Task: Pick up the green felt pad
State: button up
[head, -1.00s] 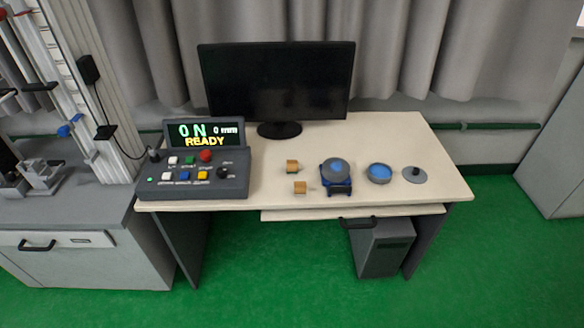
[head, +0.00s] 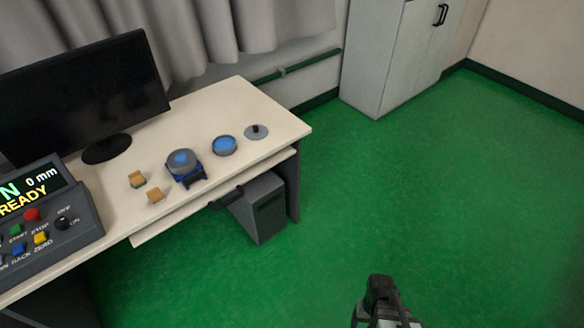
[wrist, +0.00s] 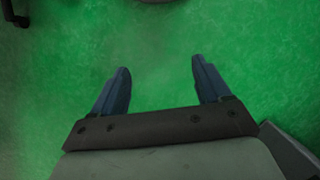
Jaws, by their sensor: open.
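Two small tan blocks lie on the desk; the back one (head: 137,178) shows a sliver of green along its lower edge, the front one (head: 155,195) shows none clearly. I cannot tell whether that green is the felt pad, and no separate green pad shows on the desk. My gripper (wrist: 160,64) is open and empty in the wrist view, its two blue fingers apart above bare green floor. In the head view a dark part of my arm shows at the bottom, right of the desk and well away from the blocks.
On the pale desk (head: 245,98) stand a blue-and-grey device (head: 185,167), a blue-topped round dish (head: 224,146), a grey disc with a knob (head: 256,132), a monitor (head: 80,95) and a control box (head: 45,215). Floor to the right is clear up to a grey cabinet (head: 385,60).

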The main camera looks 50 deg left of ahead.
jog(key=s+a+r+n+t+y, duration=0.1)
jog(key=s+a+r+n, duration=0.2)
jog(key=a, duration=0.8)
jog(key=s+a+r+n+t+y, duration=0.15)
jog(key=a+r, duration=0.25)
jog(key=a, duration=0.7)
jog(key=s+a+r+n, duration=0.1)
jog(key=s+a+r, duration=0.3)
jog(key=a, duration=0.7)
jog(key=s+a+r+n+y, duration=0.2)
jog(key=s+a+r, duration=1)
jog(key=a, duration=0.2)
jog(key=s+a+r+n+y, duration=0.2)
jog(key=s+a+r+n, duration=0.1)
jog(key=s+a+r, duration=1.1)
notch_tip(320, 180, up, 4)
send_over(135, 176)
jog(key=d, duration=0.4)
jog(key=shift+m, duration=0.45)
jog(key=x, duration=0.8)
jog(key=shift+s+r, duration=0.1)
jog(key=shift+x, duration=2.75)
jog(key=c, duration=1.1)
